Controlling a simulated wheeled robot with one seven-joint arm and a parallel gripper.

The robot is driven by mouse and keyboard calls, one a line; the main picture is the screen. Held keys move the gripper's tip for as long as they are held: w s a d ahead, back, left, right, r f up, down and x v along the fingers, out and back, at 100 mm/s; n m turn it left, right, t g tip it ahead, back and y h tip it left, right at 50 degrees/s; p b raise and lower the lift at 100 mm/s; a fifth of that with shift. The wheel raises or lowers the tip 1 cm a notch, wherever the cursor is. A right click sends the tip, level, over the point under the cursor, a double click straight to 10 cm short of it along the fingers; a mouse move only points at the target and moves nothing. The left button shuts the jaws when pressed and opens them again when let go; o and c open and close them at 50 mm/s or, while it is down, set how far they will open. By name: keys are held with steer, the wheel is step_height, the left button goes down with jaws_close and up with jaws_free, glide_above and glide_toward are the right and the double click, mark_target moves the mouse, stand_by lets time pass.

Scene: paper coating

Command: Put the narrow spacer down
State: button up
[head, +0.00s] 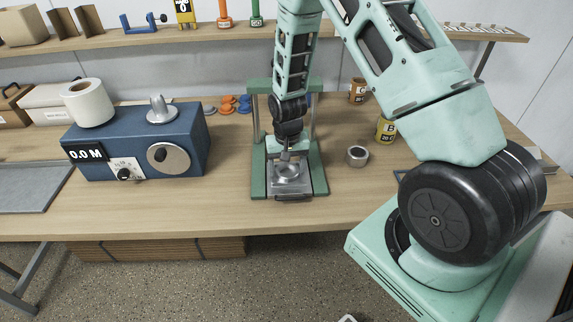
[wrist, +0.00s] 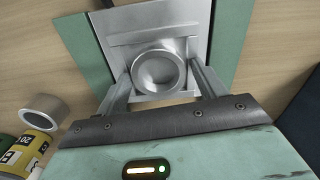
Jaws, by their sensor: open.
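A round silver piece with a hollow top, which looks like the narrow spacer (head: 288,171), rests on the metal plate of the green press stand (head: 258,181). In the wrist view the spacer (wrist: 159,72) sits on the silver plate (wrist: 190,17) between my two fingers. My gripper (wrist: 160,78) is open around it, with a finger on each side. Whether either finger touches it is hard to tell. In the head view my gripper (head: 288,155) reaches down between the stand's posts. The spacer's underside is hidden.
Another silver ring (head: 357,156) stands on the table right of the stand, near a yellow "B" can (head: 386,130). A blue machine (head: 140,142) with a white paper roll (head: 88,103) stands left. Bare tabletop (head: 225,170) lies between machine and stand. A shelf (head: 130,39) runs behind.

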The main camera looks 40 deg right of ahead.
steer(key=shift+s+d+r+p, duration=0.25)
steer(key=shift+s+d+p, duration=0.05)
steer(key=shift+s+p, duration=0.1)
step_height(320, 180, up, 12)
steer(key=b, duration=0.3)
steer(key=s+a+r+n, duration=0.1)
steer(key=a+r+n, duration=0.15)
steer(key=a, duration=0.45)
steer(key=s+a+r+n+y, duration=0.1)
steer(key=s+a+r+n, duration=0.35)
steer(key=s+a, duration=0.55)
steer(key=s+a+r+n, duration=0.3)
steer(key=s+a+n, duration=0.3)
steer(key=s, duration=0.6)
steer(key=shift+s+a+r, duration=0.15)
steer(key=shift+s+a, duration=0.2)
steer(key=shift+a, duration=0.55)
